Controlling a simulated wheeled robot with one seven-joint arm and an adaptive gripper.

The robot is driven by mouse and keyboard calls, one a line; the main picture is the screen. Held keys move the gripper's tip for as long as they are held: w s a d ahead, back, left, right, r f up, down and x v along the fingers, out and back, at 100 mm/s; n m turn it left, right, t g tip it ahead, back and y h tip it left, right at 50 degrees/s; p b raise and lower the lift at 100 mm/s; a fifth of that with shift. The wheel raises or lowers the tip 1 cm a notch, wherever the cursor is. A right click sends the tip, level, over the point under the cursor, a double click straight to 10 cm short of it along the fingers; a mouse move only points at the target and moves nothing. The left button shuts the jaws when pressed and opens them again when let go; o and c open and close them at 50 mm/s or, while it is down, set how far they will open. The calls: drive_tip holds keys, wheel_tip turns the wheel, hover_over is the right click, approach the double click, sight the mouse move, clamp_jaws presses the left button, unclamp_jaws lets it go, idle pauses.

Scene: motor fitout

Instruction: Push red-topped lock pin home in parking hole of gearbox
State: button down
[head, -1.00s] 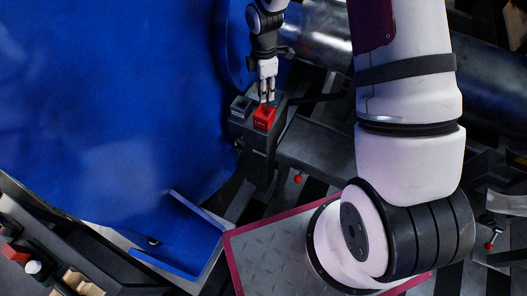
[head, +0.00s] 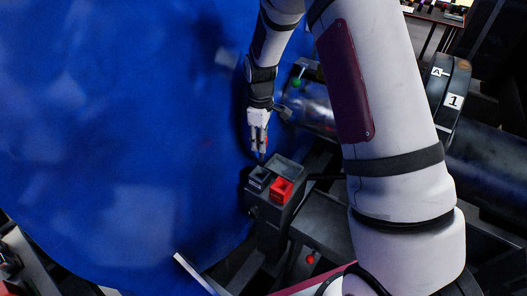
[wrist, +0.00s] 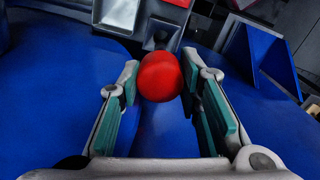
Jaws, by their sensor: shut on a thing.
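My gripper (head: 259,146) hangs above and slightly left of a dark block, which appears to be the gearbox (head: 272,222). The block's top has a grey square socket (head: 259,177) and a red square socket (head: 281,190). I cannot tell which is the parking hole. In the wrist view, the round red top of the lock pin (wrist: 160,76) sits between my teal-padded fingers, and they are shut on it. The pin's shaft is hidden behind its red top there. In the head view, a thin dark tip below the fingers ends near the grey socket; contact is unclear.
A large blue curved surface (head: 120,130) fills the left, close to my gripper. A dark cylinder (head: 485,185) lies at the right. A small red knob (head: 310,259) is below the block. My arm hides much of the right side.

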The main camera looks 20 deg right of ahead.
drive_tip(key=shift+w+a+r, duration=0.15)
drive_tip(key=shift+a, duration=0.15)
drive_tip(key=shift+f+b, duration=0.9)
drive_tip(key=shift+f, duration=2)
wheel_tip(320, 180, down, 6)
drive_tip(key=b, duration=0.2)
idle(2.1)
drive_tip(key=c, duration=1.1)
unclamp_jaws()
wheel_tip(320, 180, up, 12)
